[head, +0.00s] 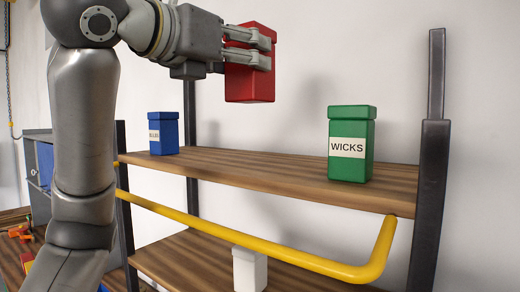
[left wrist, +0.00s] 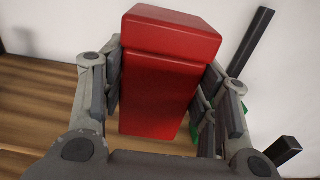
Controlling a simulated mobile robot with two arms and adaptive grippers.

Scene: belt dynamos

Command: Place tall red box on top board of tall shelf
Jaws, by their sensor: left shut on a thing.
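The tall red box (head: 250,84) is held upright in my left gripper (head: 262,50), whose fingers are shut around its upper part. In the left wrist view the red box (left wrist: 165,85) sits between the fingers of my left gripper (left wrist: 162,100). The box is above the top board (head: 270,178) of the tall shelf, with its bottom clear of the wood in the head view. The top board also shows in the left wrist view (left wrist: 50,100). My right gripper is not in view.
A green box marked WICKS (head: 350,165) stands on the top board at right, a smaller blue box (head: 163,135) at left. Bare board lies between them. A yellow rail (head: 290,262) runs along the front below the board. A white box (head: 249,270) stands on the lower board. Dark posts (head: 430,170) rise at the corners.

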